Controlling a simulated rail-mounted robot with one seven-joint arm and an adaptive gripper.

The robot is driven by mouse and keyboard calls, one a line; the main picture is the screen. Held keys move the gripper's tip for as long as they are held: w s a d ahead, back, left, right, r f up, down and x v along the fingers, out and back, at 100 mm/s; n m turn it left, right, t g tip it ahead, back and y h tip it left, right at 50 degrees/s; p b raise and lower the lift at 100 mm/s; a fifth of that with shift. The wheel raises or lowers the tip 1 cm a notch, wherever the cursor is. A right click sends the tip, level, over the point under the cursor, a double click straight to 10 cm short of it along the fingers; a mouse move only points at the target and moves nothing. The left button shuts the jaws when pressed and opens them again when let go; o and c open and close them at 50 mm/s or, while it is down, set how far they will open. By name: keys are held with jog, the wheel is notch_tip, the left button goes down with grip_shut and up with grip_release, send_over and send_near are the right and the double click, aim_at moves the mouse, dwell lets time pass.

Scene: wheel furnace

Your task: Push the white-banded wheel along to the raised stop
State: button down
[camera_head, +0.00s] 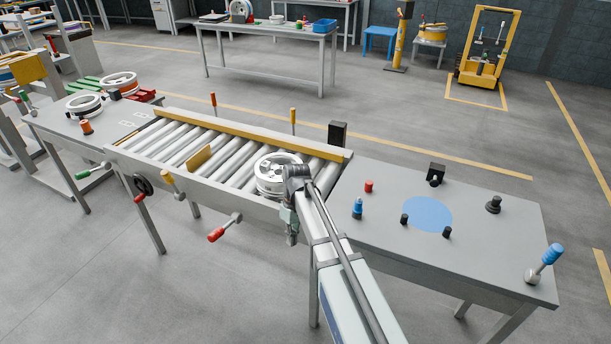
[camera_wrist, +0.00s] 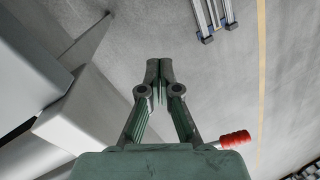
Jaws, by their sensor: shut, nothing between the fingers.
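The white-banded wheel (camera_head: 268,182) lies flat on the roller conveyor (camera_head: 232,205), towards its right end. My arm hides its right side. A yellow upright plate (camera_head: 199,159) stands over the rollers left of the wheel, and a black block (camera_head: 337,132) rises at the conveyor's back right corner. I cannot tell which is the raised stop. My gripper (camera_head: 292,240) points down in front of the conveyor's near rail, apart from the wheel. In the wrist view its fingers (camera_wrist: 159,68) are together and empty above the floor; the wheel does not show there.
A red-handled lever (camera_head: 217,234) sticks out from the conveyor's front, left of my gripper; its handle also shows in the wrist view (camera_wrist: 235,139). The right table (camera_head: 470,235) carries knobs and a blue disc. Other wheels (camera_head: 85,104) sit on the left table.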

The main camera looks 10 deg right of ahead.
jog(key=w+r, duration=0.3)
jog(key=r, duration=0.3)
jog(key=w+d+r+n+t+h, duration=0.1)
jog(key=w+d+r+n+t, duration=0.3)
jog(key=w+d+r, duration=0.85)
jog(key=shift+n+g, duration=0.4)
jog(key=shift+g, duration=0.3)
jog(key=f, duration=0.3)
jog(key=w+a+f+p, duration=0.1)
jog(key=f, duration=0.3)
jog(key=f+p, duration=0.1)
jog(key=f, duration=0.2)
jog(key=shift+w+a+f, duration=0.15)
jog(key=shift+w+f, duration=0.1)
jog(key=shift+w, duration=0.05)
jog(key=shift+w+a+f+p, duration=0.2)
jog(key=shift+w+a+p, duration=0.25)
jog(key=shift+a, duration=0.15)
jog(key=shift+w+a+f+p, duration=0.15)
jog(key=shift+w+a+p, duration=0.3)
jog(key=shift+a, duration=0.15)
jog(key=shift+w+a+f, duration=0.1)
jog(key=shift+w+a, duration=0.2)
jog(key=shift+a, duration=0.2)
